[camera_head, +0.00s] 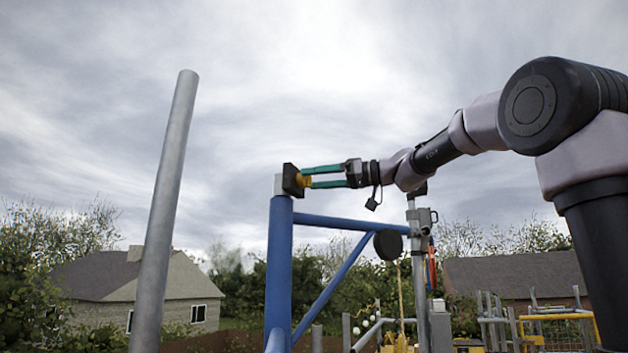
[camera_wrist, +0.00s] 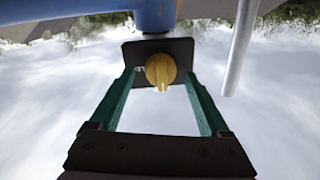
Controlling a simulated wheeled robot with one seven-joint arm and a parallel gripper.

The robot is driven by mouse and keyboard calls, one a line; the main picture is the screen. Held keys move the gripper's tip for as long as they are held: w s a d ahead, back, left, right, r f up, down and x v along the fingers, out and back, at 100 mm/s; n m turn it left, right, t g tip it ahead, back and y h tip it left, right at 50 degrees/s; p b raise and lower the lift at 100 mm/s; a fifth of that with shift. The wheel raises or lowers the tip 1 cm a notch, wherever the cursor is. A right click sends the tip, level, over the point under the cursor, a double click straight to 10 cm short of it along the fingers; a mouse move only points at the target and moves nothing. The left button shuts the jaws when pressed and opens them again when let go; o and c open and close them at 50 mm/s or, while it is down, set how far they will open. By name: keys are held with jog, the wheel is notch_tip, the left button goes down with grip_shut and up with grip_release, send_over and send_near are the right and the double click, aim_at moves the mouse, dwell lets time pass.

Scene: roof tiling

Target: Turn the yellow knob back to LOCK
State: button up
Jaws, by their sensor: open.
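The yellow knob (camera_head: 304,181) sits on a dark plate (camera_head: 291,180) at the top of a blue post (camera_head: 279,260). In the wrist view the knob (camera_wrist: 161,71) faces me, with a raised grip bar and a pale mark at its lower end. My gripper (camera_head: 306,178) is open, with its two green fingers pointing left at the knob. In the wrist view the gripper's fingertips (camera_wrist: 160,73) lie on either side of the knob, with a gap on each side. The lettering on the plate is too small to read.
A blue horizontal beam (camera_head: 350,223) and a diagonal brace run right from the post below my arm. A grey pole (camera_head: 165,215) leans at the left. A grey upright (camera_head: 418,270) with fittings stands below my forearm. Open sky surrounds the knob above.

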jog(key=shift+w+a, duration=0.1)
jog(key=shift+a, duration=0.3)
grip_shut()
jog(key=shift+f+m+t, duration=0.15)
jog(key=shift+m+t, duration=0.3)
jog(key=shift+m, duration=4.3)
jog(key=shift+f+m+t, duration=0.1)
jog(key=shift+m+t, duration=0.35)
jog(key=shift+m, duration=4.3)
